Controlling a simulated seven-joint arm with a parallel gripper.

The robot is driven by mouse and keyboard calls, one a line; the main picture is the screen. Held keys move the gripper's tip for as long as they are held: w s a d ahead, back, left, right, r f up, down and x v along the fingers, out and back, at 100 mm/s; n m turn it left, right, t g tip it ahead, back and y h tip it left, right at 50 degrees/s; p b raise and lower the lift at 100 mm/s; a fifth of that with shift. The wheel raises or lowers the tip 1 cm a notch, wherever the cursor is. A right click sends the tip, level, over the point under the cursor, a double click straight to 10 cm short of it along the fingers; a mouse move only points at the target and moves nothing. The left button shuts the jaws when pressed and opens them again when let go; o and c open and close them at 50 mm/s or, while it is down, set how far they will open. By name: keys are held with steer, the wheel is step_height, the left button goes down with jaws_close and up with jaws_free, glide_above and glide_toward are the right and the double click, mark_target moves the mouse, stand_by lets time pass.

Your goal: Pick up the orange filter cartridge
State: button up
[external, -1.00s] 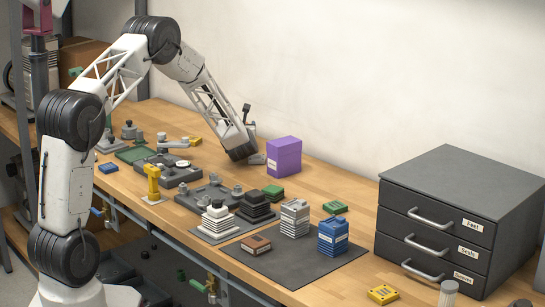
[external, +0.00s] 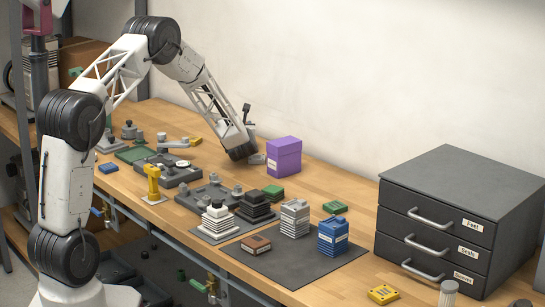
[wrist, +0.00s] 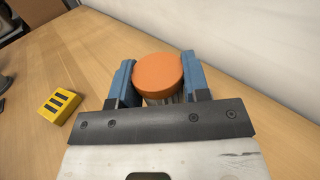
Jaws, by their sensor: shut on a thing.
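The orange filter cartridge (wrist: 158,75) shows in the wrist view as a round orange cap over a grey, ribbed-looking body. It sits between the two blue fingers of my gripper (wrist: 157,66), which are shut on its sides. In the external view my gripper (external: 257,158) is low at the back of the bench, just left of the purple box. The cartridge cannot be made out there. I cannot tell whether its base touches the bench.
A purple box (external: 284,155) stands close right of my gripper. A yellow slotted block (wrist: 60,106) lies to the left in the wrist view. The wall (external: 330,80) is close behind. Fixtures and a dark mat (external: 275,272) fill the front; a drawer cabinet (external: 455,215) stands right.

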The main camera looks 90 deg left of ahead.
steer(key=shift+r, duration=0.1)
steer(key=shift+r, duration=0.85)
steer(key=shift+s+d+r, duration=0.1)
steer(key=shift+d+r, duration=0.1)
steer(key=shift+r, duration=0.65)
steer(key=s+d, duration=0.3)
steer(key=d, duration=0.4)
steer(key=s+d+r, duration=0.1)
steer(key=s+d, duration=0.2)
steer(key=d, duration=0.4)
steer(key=shift+d+r, duration=0.15)
steer(key=shift+r, duration=0.05)
steer(key=shift+s, duration=0.1)
